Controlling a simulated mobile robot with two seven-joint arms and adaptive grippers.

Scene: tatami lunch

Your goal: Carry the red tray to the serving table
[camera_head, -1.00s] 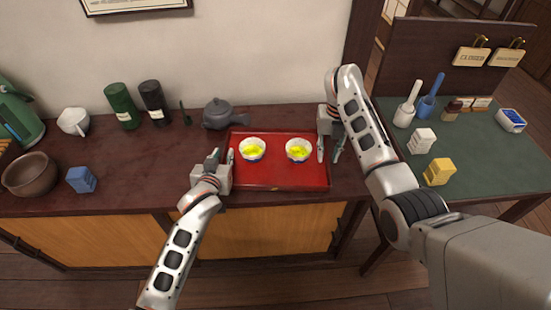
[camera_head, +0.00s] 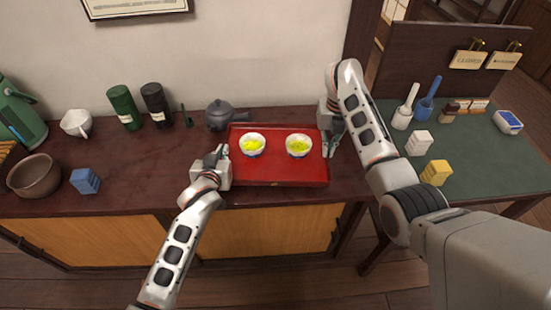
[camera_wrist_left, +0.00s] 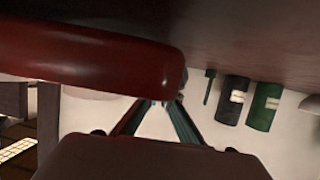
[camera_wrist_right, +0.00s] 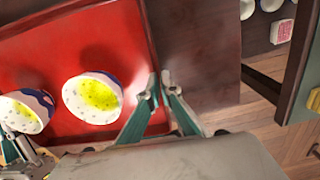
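The red tray (camera_head: 280,174) is over the dark wooden counter, carrying two white-and-blue bowls (camera_head: 253,153) (camera_head: 299,154) with yellow contents. My left gripper (camera_head: 222,152) is shut on the tray's left rim; its fingers meet at the rim (camera_wrist_left: 120,62) in the left wrist view. My right gripper (camera_head: 331,141) is shut on the right rim, with one finger inside and one outside in the right wrist view (camera_wrist_right: 160,90). The tray looks about level and slightly raised; any gap below is hidden. No table is clearly identifiable as the serving table.
A dark teapot (camera_head: 221,117) stands close behind the tray's left corner. A green-topped table (camera_head: 470,170) with several small items stands right, backed by a dark panel (camera_head: 430,65).

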